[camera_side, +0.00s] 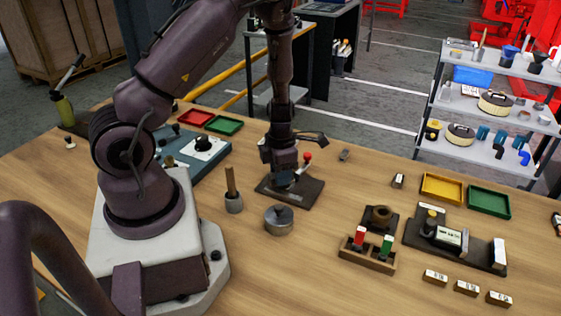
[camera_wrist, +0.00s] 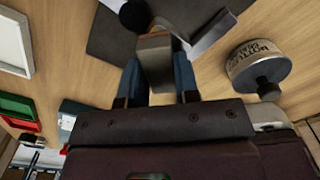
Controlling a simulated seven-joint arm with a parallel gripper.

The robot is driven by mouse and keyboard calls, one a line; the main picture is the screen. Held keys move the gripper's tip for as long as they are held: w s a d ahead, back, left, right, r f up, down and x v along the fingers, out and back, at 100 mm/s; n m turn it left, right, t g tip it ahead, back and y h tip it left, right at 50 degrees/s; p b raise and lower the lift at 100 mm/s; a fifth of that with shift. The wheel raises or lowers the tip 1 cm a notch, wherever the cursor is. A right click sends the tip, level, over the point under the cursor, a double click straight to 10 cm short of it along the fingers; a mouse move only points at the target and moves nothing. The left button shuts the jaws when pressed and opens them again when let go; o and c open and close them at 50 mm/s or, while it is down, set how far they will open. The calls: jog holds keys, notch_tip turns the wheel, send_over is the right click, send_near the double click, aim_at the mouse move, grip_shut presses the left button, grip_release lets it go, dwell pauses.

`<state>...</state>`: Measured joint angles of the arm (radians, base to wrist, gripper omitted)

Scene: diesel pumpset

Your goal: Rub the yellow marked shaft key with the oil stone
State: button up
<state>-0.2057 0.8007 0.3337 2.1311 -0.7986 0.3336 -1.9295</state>
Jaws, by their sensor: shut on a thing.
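My gripper (camera_side: 284,181) is low over a dark base plate (camera_side: 312,197) in the middle of the bench. In the wrist view its two blue fingers (camera_wrist: 157,80) are shut on a grey-tan block (camera_wrist: 154,58), which looks like the oil stone. The block is over the dark plate; I cannot tell if it touches anything. A pale metal bar (camera_wrist: 211,34) lies on the plate beside it, and a dark round knob is at its far end. A red ball knob (camera_side: 307,156) stands beside my gripper. I can make out no yellow-marked shaft key; my gripper hides part of the plate.
A round lidded tin (camera_side: 279,220) and a pot with a wooden handle (camera_side: 233,203) stand close to the plate. A wooden rack (camera_side: 367,258) with red and green items, a dark tool board (camera_side: 455,240), and yellow (camera_side: 442,188) and green (camera_side: 489,202) trays lie to the right.

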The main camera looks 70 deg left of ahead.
jog(key=shift+w+d+r, duration=0.35)
jog(key=shift+d+r, duration=0.1)
jog(key=shift+r, duration=0.05)
jog(key=shift+w+d+f, duration=0.4)
jog(key=shift+w+d, duration=0.1)
jog(key=shift+w, duration=0.05)
jog(key=shift+w+d, duration=0.25)
jog(key=shift+w+d+f, duration=0.15)
jog(key=shift+w+d, duration=0.1)
jog(key=shift+s+a, duration=1.35)
jog(key=shift+a+r, duration=0.1)
jog(key=shift+r, duration=0.1)
jog(key=shift+s+r, duration=0.1)
jog(key=shift+r, duration=3.85)
